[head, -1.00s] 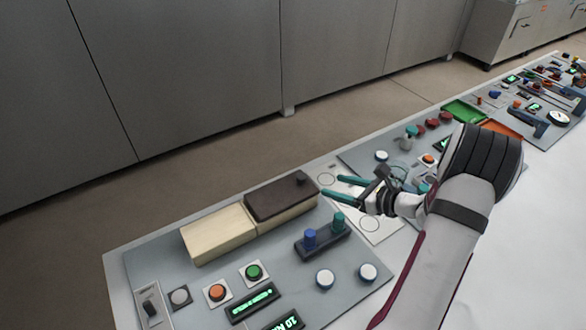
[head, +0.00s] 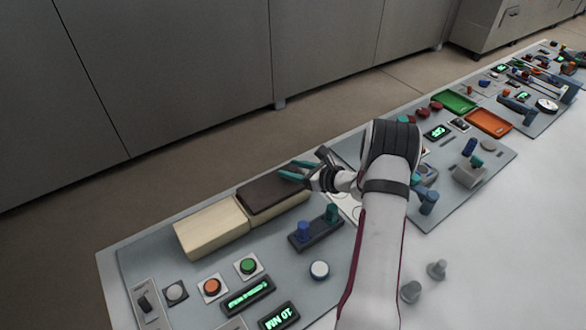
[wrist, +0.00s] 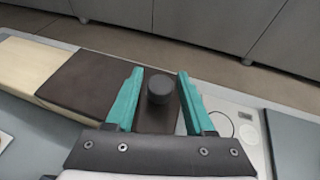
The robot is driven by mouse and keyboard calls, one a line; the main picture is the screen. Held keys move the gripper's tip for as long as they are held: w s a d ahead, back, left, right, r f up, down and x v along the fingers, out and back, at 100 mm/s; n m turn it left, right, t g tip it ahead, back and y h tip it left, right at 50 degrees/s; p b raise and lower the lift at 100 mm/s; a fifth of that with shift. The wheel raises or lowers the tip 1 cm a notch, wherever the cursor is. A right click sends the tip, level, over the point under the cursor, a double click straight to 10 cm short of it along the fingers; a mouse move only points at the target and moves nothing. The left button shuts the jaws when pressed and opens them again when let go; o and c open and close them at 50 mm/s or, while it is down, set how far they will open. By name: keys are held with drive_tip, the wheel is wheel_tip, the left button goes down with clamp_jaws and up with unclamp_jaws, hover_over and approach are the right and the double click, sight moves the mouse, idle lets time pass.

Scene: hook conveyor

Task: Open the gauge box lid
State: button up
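The gauge box is a long box with a cream part (head: 211,228) at the left and a dark brown lid (head: 262,196) at the right. The lid looks closed. In the wrist view the brown lid (wrist: 88,82) carries a round dark knob (wrist: 160,88) near its right end. My gripper (head: 284,172) is over the lid's right end. In the wrist view my gripper (wrist: 160,82) has its two teal fingers apart, one on each side of the knob, with gaps between. In the head view the fingers hide the knob.
A dark block with a blue and a teal peg (head: 316,232) stands in front of the box. Buttons and green displays (head: 249,295) lie nearer on the panel. Green (head: 457,101) and orange (head: 489,121) trays are farther right. The panel's back edge runs behind the box.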

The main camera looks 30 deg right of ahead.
clamp_jaws()
idle(1.2)
